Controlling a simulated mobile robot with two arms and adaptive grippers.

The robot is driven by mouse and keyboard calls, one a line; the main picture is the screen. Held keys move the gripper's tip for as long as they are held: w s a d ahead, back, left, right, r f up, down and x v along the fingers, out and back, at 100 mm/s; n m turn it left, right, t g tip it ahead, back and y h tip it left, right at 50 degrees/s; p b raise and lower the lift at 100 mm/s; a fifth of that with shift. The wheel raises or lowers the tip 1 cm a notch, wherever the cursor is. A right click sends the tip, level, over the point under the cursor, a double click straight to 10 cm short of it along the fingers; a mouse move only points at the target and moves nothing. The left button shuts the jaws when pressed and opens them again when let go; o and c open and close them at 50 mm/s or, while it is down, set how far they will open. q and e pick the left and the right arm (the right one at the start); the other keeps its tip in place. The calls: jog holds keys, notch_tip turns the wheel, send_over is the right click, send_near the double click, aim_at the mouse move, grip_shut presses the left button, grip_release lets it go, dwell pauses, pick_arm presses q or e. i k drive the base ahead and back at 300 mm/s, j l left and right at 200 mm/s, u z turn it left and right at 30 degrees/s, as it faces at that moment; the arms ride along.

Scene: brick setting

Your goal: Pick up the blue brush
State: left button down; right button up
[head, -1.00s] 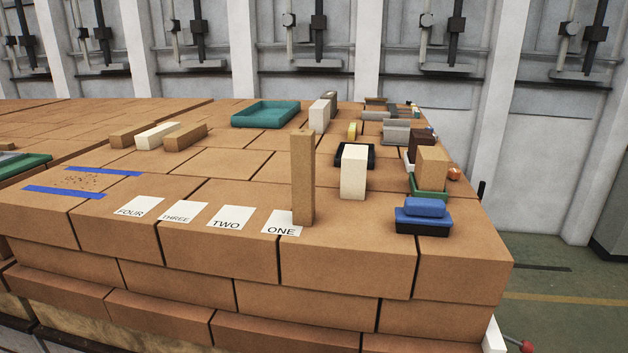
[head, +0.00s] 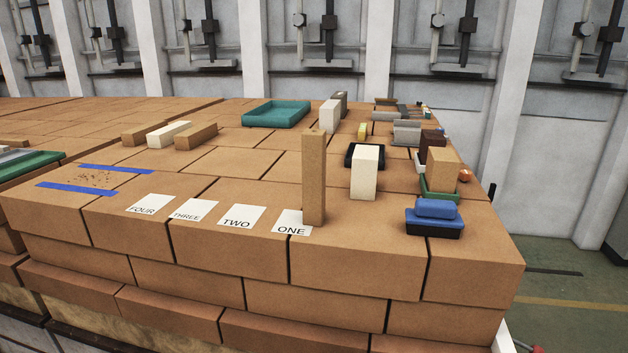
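The blue brush (head: 436,208) has a blue block-shaped top over a wider blue layer and a dark, near-black underside (head: 434,229). It lies near the front right corner of the brick surface (head: 370,260). A green tray (head: 432,191) is just behind it, and a cream block (head: 364,172) stands to its left. Neither of my grippers shows in the head view.
A tall brown block (head: 314,178) stands at the front beside the paper labelled ONE (head: 291,222). A tan block (head: 442,170) stands by the green tray. A teal tray (head: 276,114) sits farther back. The bricks between the tall block and brush are clear in front.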

aim_at(437, 218)
jog(key=i+j+z, duration=0.65)
jog(key=j, duration=0.3)
